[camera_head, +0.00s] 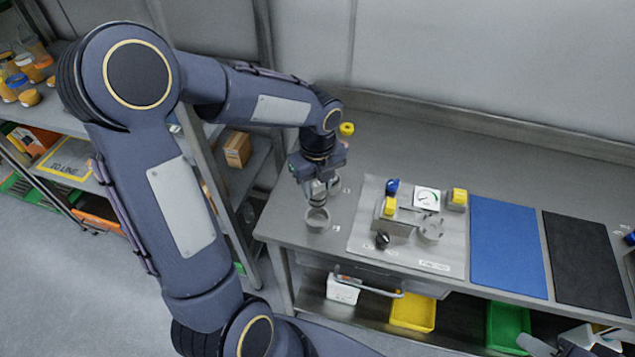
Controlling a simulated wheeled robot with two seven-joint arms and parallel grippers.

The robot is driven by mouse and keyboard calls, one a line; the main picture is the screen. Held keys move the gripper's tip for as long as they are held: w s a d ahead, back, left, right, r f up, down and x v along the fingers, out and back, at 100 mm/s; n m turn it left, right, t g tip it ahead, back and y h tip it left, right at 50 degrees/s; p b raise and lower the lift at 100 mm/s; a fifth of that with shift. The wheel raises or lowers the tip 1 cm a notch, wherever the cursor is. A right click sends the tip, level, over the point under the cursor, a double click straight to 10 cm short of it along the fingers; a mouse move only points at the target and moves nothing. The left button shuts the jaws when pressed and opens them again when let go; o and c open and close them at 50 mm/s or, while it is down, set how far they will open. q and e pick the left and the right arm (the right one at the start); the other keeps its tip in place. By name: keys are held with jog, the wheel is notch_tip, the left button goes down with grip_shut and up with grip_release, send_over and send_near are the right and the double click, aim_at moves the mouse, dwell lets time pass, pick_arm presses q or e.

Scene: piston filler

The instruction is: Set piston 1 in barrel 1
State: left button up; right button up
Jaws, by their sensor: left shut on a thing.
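My left gripper (318,188) is over the left end of the bench, pointing down. It is shut on a small grey piece that looks like piston 1, mostly hidden by the fingers. Just below it a round grey cup-like part (317,219) stands on the bench; I cannot tell whether the held piece touches it. To the right, the filler plate (365,235) carries a grey block with a yellow part (389,207), a blue knob (392,186), a black knob (382,240), a dial (426,198) and a round grey part (432,229). I cannot tell which part is barrel 1.
A yellow ring-like item (347,129) lies behind the gripper. A yellow block (457,199), a blue mat (507,247) and a black mat (588,262) are on the right. A yellow tray (412,312) is on the shelf below. A shelf rack stands left of the bench.

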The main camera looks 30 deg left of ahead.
pick_arm(q)
jog(key=shift+f+b, duration=2.35)
jog(key=shift+f, duration=0.35)
jog(key=shift+f+b, duration=1.25)
jog(key=shift+f, duration=0.6)
jog(key=shift+r, duration=0.1)
jog(key=o, duration=1.3)
jog(key=shift+c, duration=0.2)
jog(key=shift+o, duration=0.3)
jog(key=shift+f, duration=0.2)
jog(key=o, duration=0.3)
jog(key=shift+o, duration=0.2)
